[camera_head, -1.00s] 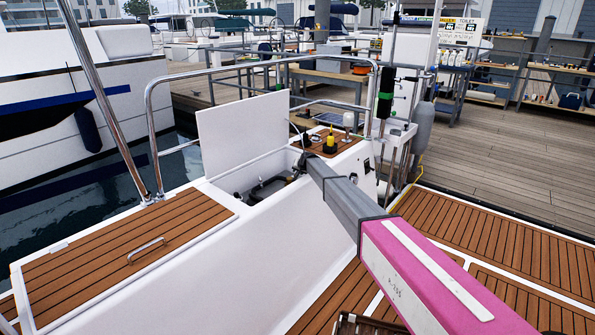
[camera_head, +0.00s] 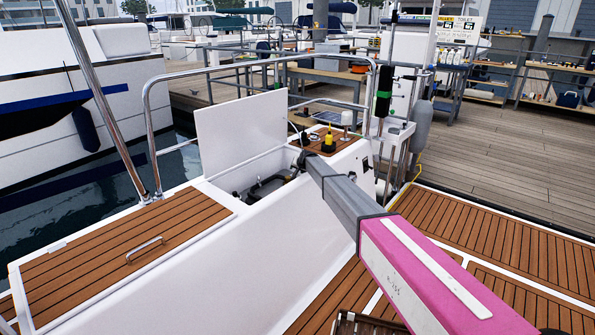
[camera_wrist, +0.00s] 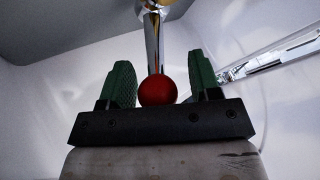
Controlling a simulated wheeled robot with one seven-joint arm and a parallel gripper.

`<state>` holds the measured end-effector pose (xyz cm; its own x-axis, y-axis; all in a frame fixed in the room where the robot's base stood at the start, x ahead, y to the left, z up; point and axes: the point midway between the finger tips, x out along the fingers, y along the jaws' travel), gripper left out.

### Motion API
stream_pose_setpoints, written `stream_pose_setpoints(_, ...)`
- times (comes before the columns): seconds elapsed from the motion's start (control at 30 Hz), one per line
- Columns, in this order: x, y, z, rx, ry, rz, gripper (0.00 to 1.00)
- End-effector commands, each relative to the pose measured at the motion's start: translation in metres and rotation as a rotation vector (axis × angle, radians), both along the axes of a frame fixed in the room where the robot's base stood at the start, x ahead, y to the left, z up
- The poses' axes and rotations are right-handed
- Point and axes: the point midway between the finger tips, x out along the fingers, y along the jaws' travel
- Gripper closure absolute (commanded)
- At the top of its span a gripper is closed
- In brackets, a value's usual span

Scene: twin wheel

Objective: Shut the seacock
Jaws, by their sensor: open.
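In the wrist view, a polished metal lever (camera_wrist: 153,42) ends in a red ball knob (camera_wrist: 158,90). The knob and the shaft's lower end lie between the green finger pads of my gripper (camera_wrist: 161,72). The pads stand open, with a visible gap on each side of the knob. In the head view, my arm reaches to the open white locker, its raised lid (camera_head: 242,134) standing behind the opening. Dark fittings (camera_head: 270,187) show inside. The knob cannot be made out there, and the rest of the seacock is hidden.
White locker walls (camera_wrist: 42,110) surround my gripper, and a shiny metal bar (camera_wrist: 285,55) runs at the right. A yellow-and-black item (camera_head: 328,143) stands on the wooden top beside the opening. A steel rail (camera_head: 255,66) passes behind the lid.

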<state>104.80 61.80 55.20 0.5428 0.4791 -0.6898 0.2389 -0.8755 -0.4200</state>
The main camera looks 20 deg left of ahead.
Motion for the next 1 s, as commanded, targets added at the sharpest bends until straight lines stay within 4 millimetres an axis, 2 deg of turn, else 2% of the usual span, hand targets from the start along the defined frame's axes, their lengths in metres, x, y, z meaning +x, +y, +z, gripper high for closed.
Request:
stream_pose_setpoints(0.2,-0.001,0.000,0.038,0.001,-0.002,0.000,0.43)
stream_pose_setpoints(0.4,-0.039,0.019,0.058,0.001,0.000,0.002,0.43)
stream_pose_setpoints(0.7,-0.083,0.043,0.088,-0.001,0.000,0.002,0.43)
stream_pose_setpoints(1.0,-0.102,0.055,0.103,-0.001,0.000,0.001,0.43)
